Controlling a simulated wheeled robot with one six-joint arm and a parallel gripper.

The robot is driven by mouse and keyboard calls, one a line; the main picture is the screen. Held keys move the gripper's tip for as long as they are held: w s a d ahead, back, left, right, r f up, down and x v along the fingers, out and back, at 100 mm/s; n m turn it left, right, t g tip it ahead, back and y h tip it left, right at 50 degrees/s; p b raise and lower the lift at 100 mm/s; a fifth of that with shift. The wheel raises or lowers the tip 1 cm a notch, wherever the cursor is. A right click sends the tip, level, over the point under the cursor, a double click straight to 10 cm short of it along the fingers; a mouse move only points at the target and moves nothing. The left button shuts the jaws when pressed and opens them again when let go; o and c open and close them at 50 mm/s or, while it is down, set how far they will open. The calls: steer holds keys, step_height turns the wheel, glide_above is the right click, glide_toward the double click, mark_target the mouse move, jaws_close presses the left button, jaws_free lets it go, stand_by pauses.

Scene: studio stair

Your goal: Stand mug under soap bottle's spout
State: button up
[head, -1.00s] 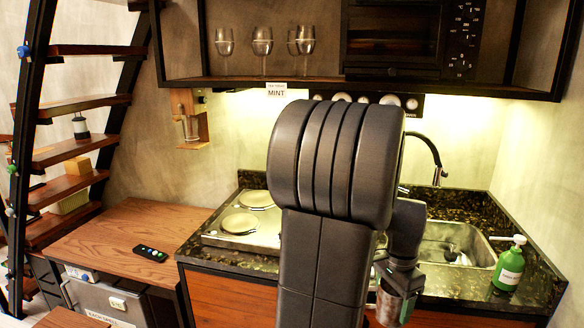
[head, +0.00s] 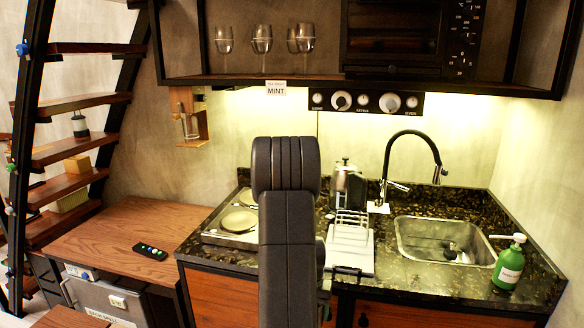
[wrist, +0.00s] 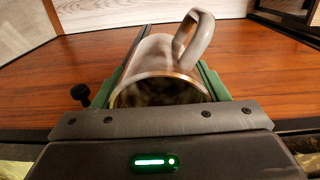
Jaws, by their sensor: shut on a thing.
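In the wrist view my gripper (wrist: 160,88) is shut on a grey metallic mug (wrist: 150,55). The mug lies between the green-edged jaws with its open rim towards the camera and its handle at the upper right. In the head view my arm stands in front and hides the mug and most of the gripper. The green soap bottle (head: 508,268) with a pale pump top stands upright on the right end of the counter. Its spout (head: 497,237) points left, over the counter beside the sink. The mug is well apart from the bottle, left of it.
The dark stone counter (head: 400,271) holds a sink (head: 445,240) with a tall black tap (head: 411,135), a white rack (head: 350,238) and a hob (head: 239,220). A shelf with glasses (head: 262,40) hangs above.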

steer(key=a+f+n, duration=0.2)
steer(key=a+f, duration=0.2)
steer(key=a, duration=0.1)
steer(key=shift+w+a+f+n, duration=0.15)
steer(key=shift+w+f+n, duration=0.15)
steer(key=shift+w+n, duration=0.1)
